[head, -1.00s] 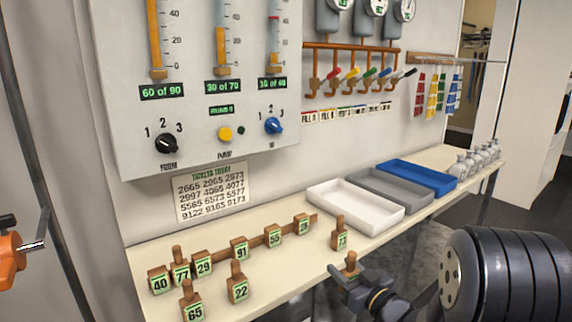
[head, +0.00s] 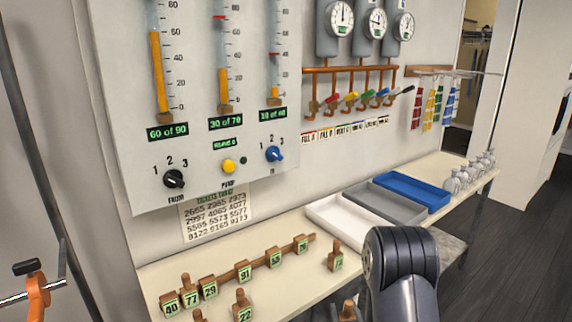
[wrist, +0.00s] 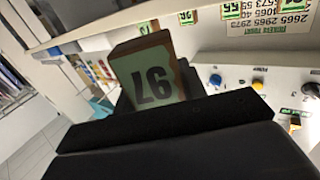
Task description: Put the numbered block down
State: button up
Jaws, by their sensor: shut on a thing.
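The numbered block (wrist: 152,75) is wooden with a green label, close up in the wrist view. Its digits look like 97, but this view is turned over, so I cannot be sure of them. My gripper (wrist: 190,112) is shut on it. In the head view only a wooden bit of the held block (head: 348,311) shows at the bottom edge, beside my dark arm, which hides most of the gripper. I cannot tell whether the block touches anything below. The bench (head: 290,262) has a wooden strip with a row of numbered blocks (head: 245,270).
Block 22 (head: 243,309) and another block, cut off by the frame, stand before the row. A separate block (head: 335,260) stands near the white tray (head: 345,224). Grey (head: 383,203) and blue (head: 415,190) trays and several bottles (head: 468,174) are farther right. Bare bench lies between block 22 and the separate block.

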jog(key=shift+s+d+r+m+h+p, duration=0.1)
jog(key=shift+s+r+m+h+p, duration=0.3)
jog(key=shift+r+h+p, duration=0.45)
jog(key=s+f, duration=0.4)
jog(key=f, duration=0.1)
jog(key=shift+s+f, duration=0.3)
jog(key=shift+f, duration=0.1)
jog(key=shift+w+y, duration=0.1)
jog(key=shift+y, duration=0.15)
